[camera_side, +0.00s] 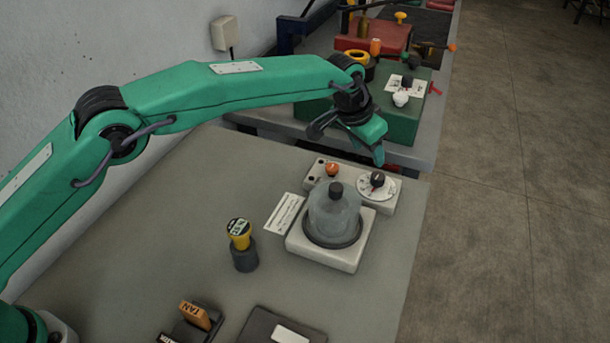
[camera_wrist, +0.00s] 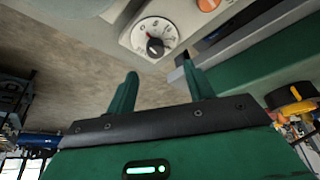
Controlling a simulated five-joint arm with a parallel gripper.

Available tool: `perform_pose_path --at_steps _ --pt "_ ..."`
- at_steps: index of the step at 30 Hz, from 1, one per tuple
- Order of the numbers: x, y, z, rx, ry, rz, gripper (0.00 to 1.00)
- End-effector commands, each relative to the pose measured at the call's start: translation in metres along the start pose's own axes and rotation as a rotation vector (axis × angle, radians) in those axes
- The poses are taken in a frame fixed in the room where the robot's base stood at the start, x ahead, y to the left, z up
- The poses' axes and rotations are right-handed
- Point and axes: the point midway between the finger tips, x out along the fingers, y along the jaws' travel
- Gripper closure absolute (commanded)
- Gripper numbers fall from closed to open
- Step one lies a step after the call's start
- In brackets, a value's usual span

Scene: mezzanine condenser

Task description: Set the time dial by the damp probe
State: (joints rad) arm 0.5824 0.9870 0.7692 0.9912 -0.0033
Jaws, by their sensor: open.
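The time dial (camera_side: 377,186) is a white marked face with a black knob, on the right of a pale control block behind the glass dome. In the wrist view the dial (camera_wrist: 153,32) shows numbers and a small red mark by the knob; the exact setting is too small to read. A yellow probe with a round dark-and-light top (camera_side: 239,229), probably the damp probe, stands upright in a dark grey holder (camera_side: 245,257); its reading is not legible. My gripper (camera_side: 374,150) is open and empty above and behind the dial; its fingers (camera_wrist: 158,78) are apart from it.
An orange knob (camera_side: 333,169) sits on the same block. A clear dome (camera_side: 333,212) with a black cap stands on a pale base (camera_side: 325,255). A white card (camera_side: 284,213) lies beside it. A green box (camera_side: 403,122) is on the bench behind. Open table lies at left.

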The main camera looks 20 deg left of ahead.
Motion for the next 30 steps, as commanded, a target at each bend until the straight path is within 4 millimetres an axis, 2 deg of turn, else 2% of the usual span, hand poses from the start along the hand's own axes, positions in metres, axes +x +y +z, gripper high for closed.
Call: perform_pose_path --at_steps 3,17,30 --pt "0.01 0.007 -0.001 0.009 -0.001 0.004 0.48" --pt "0.019 0.009 0.0 0.011 -0.003 0.005 0.48" --pt "0.058 0.009 0.0 0.011 -0.003 0.004 0.48"
